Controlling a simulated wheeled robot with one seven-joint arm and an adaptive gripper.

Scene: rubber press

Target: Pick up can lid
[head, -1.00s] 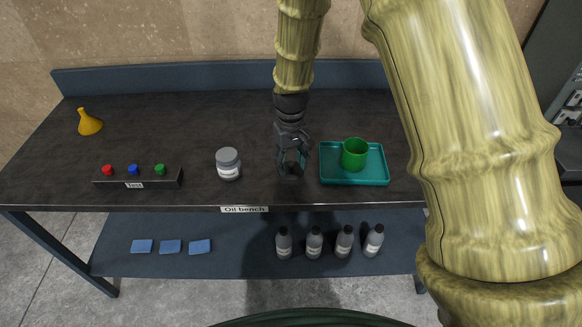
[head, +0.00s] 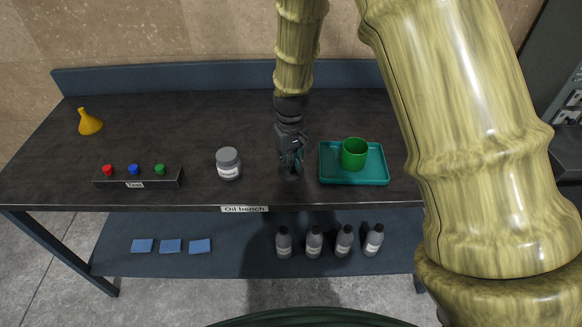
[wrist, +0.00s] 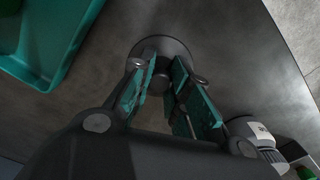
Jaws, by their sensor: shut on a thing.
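The can lid (wrist: 183,48), a dark grey round disc with a small knob, lies on the bench top in the wrist view. My gripper (wrist: 163,80) has its two teal-padded fingers closed on the knob from both sides. In the head view my gripper (head: 291,168) points down at the bench between the grey jar and the teal tray. There the lid is dark against the dark bench and mostly hidden by the fingers.
A teal tray (head: 378,178) with a green cup (head: 354,154) is close on the right. A grey labelled jar (head: 228,164) stands to the left. Further left are a test block (head: 135,179) with coloured knobs and a yellow funnel (head: 88,123). The bench (head: 190,115) behind is clear.

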